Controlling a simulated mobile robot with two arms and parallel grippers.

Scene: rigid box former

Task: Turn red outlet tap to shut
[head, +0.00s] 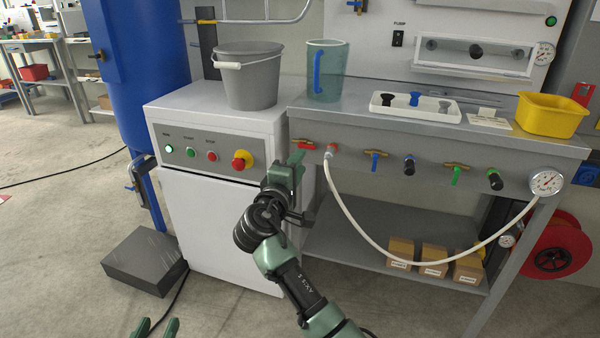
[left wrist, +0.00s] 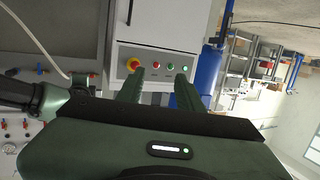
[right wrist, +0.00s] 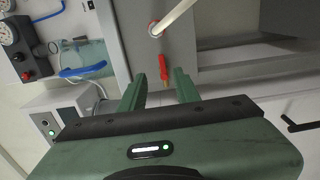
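The red outlet tap (head: 305,145) is at the left end of the row of taps on the bench front. A white hose (head: 345,208) runs from the red fitting (head: 332,151) beside it. Its red handle (right wrist: 163,66) appears in line with its brass body in the right wrist view. My right gripper (head: 291,163) is open, close to this tap. In the right wrist view its fingertips (right wrist: 159,80) stand either side of the handle's brass end; contact cannot be told. My left gripper (head: 156,327) is open and empty, low at the left, away from the taps.
A white cabinet (head: 225,225) with buttons and a red stop knob (head: 241,160) stands left of the tap. A blue-handled tap (head: 375,160) and a green-handled tap (head: 456,176) are further right. The hose loops below them. A dark block (head: 145,262) lies on the floor.

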